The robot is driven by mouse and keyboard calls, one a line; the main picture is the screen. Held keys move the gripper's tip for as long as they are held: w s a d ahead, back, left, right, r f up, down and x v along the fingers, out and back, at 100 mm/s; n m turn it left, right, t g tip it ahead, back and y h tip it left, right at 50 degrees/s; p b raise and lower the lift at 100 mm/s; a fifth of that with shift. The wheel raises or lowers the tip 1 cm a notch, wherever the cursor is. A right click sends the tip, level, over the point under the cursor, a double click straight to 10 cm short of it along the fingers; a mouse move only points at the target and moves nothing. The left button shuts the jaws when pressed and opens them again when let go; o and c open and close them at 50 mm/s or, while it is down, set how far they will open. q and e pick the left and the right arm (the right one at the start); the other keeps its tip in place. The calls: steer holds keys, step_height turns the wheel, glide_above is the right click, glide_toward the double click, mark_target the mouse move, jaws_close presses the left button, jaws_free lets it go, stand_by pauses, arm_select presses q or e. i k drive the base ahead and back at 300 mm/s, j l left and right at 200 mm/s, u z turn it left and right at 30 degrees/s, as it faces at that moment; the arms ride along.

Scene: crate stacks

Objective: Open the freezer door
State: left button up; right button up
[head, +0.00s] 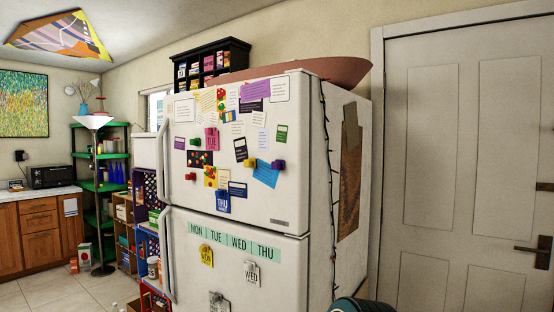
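A white fridge (345,200) with two doors stands in the middle of the head view. Its upper door, the freezer door (275,195), looks shut and is covered with papers, notes and magnets. A long upright white handle (164,165) runs along the left edge of this door. The lower door (285,262) also looks shut and has its own handle (168,255) at its left edge. Neither of my grippers shows in this view.
A white room door (460,170) is right of the fridge. A dark green rounded object (360,305) shows at the bottom edge, partly cut off. Shelves (125,215), a floor lamp (97,190) and wooden cabinets (40,235) stand left. Some tiled floor (65,290) is clear there.

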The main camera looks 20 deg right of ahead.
mark_target(265, 119)
steer(key=z, duration=0.35)
steer(key=i+j+z, duration=0.15)
steer(key=i+j, duration=0.2)
steer(key=i+j+z, duration=0.15)
steer(key=i+j, duration=0.15)
steer(key=i+j+z, duration=0.15)
steer(key=j, duration=0.3)
steer(key=i+j+z, duration=0.15)
steer(key=i+j, duration=0.25)
steer(key=i+j+z, duration=0.15)
steer(key=j, duration=0.4)
steer(key=i, duration=0.1)
